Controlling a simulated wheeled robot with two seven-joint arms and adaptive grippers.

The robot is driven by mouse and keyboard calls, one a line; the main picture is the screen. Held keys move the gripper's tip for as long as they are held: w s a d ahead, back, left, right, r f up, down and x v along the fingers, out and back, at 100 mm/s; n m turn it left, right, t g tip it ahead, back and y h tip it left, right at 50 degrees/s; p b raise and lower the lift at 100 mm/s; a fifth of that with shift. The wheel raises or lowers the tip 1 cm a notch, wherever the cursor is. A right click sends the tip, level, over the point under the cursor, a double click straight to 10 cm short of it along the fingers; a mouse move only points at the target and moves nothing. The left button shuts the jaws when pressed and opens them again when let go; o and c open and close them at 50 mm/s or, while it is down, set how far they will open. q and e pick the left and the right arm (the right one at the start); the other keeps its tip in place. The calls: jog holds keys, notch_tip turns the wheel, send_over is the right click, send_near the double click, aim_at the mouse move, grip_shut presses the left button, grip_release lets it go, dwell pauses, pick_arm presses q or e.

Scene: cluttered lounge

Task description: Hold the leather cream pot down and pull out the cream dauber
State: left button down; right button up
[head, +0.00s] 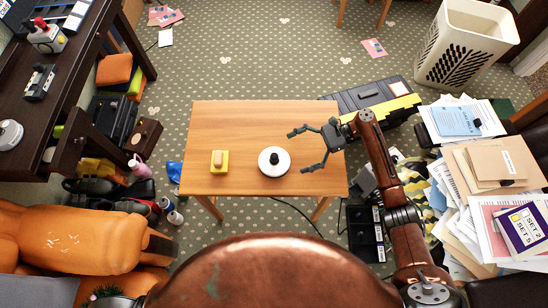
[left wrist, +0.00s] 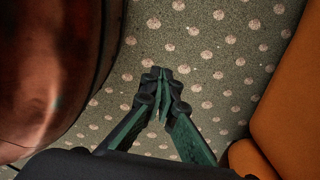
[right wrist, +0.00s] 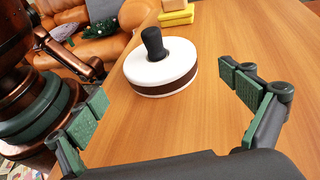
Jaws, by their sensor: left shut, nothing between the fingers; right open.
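The leather cream pot (head: 275,171) is a round white tub with a brown band, upright on the small wooden table (head: 240,120). The black cream dauber (head: 273,158) stands upright in the middle of its top. In the right wrist view the pot (right wrist: 160,85) and dauber (right wrist: 154,43) lie ahead, between the finger lines. My right gripper (head: 299,151) is open and empty, just right of the pot and not touching it. My left gripper (left wrist: 161,75) is shut and empty over the patterned carpet near the orange seat; it is hidden in the head view.
A yellow block with a tan top (head: 219,168) sits on the table left of the pot. The rest of the tabletop is clear. A black and yellow toolbox (head: 390,108) is beyond the right edge. An orange armchair (head: 85,240) is at left, paper piles (head: 470,165) at right.

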aim_at(279, 160)
jog(key=x, duration=0.3)
jog(key=shift+s+a+f+b, duration=0.15)
jog(key=shift+a+b, duration=0.15)
jog(key=shift+r+p+x, duration=0.25)
jog(key=shift+p+x, duration=0.45)
jog(key=shift+x, duration=0.5)
pick_arm(q)
jog(key=shift+s+a+f, duration=0.1)
jog(key=shift+s+f, duration=0.1)
jog(key=shift+s, duration=0.5)
jog(key=shift+s+f, duration=0.2)
jog(key=shift+s, duration=0.45)
pick_arm(e)
jog(key=shift+x, duration=0.8)
jog(key=shift+d+f, duration=0.1)
jog(key=shift+f, duration=0.1)
jog(key=shift+c, duration=0.4)
